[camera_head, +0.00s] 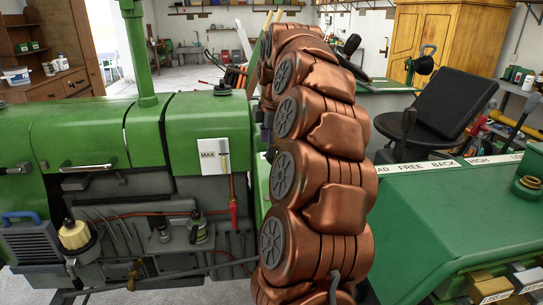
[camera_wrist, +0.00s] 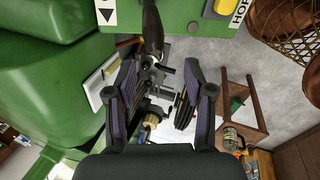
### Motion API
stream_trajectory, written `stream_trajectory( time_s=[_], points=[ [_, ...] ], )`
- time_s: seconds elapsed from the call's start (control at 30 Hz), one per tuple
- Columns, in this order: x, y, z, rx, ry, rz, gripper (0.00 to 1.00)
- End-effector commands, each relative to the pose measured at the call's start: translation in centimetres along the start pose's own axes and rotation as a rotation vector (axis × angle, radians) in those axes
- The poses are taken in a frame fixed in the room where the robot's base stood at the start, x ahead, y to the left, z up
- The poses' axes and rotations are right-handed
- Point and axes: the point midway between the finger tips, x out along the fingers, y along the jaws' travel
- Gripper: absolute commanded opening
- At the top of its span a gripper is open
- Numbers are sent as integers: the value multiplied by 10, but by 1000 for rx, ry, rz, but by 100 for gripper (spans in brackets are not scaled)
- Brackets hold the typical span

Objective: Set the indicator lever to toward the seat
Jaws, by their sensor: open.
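In the wrist view, a black-handled lever (camera_wrist: 152,28), which looks like the indicator lever, stands on a green panel beside a white label with a black arrow (camera_wrist: 107,12). Its lower end meets grey metal parts just ahead of the fingers. My gripper (camera_wrist: 160,72) is open, its two dark fingers spread on either side of the line of this lever. The handle is beyond the fingertips, and I see no clear contact. I cannot tell which way the lever is set. In the head view my copper arm hides my gripper and this lever.
A yellow button with a label reading HOR (camera_wrist: 222,6) is close by on the panel. The green hood (camera_head: 80,130) fills the left.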

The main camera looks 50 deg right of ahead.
Motion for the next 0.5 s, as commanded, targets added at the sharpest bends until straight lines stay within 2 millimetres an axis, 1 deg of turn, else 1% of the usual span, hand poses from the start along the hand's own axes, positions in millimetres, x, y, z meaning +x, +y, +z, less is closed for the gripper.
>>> stream_trajectory(
  time_s=[0.03, 0.1, 0.17, 0.37, 0.5],
  points=[
    [-1, 3, 9, -5, -6, 2, 53],
    [-1, 6, 17, -16, -12, 5, 53],
    [-1, 7, 21, -22, -14, 6, 53],
    [9, 8, 22, -26, -15, 8, 53],
    [23, 7, 22, -24, -14, 6, 53]
  ],
)
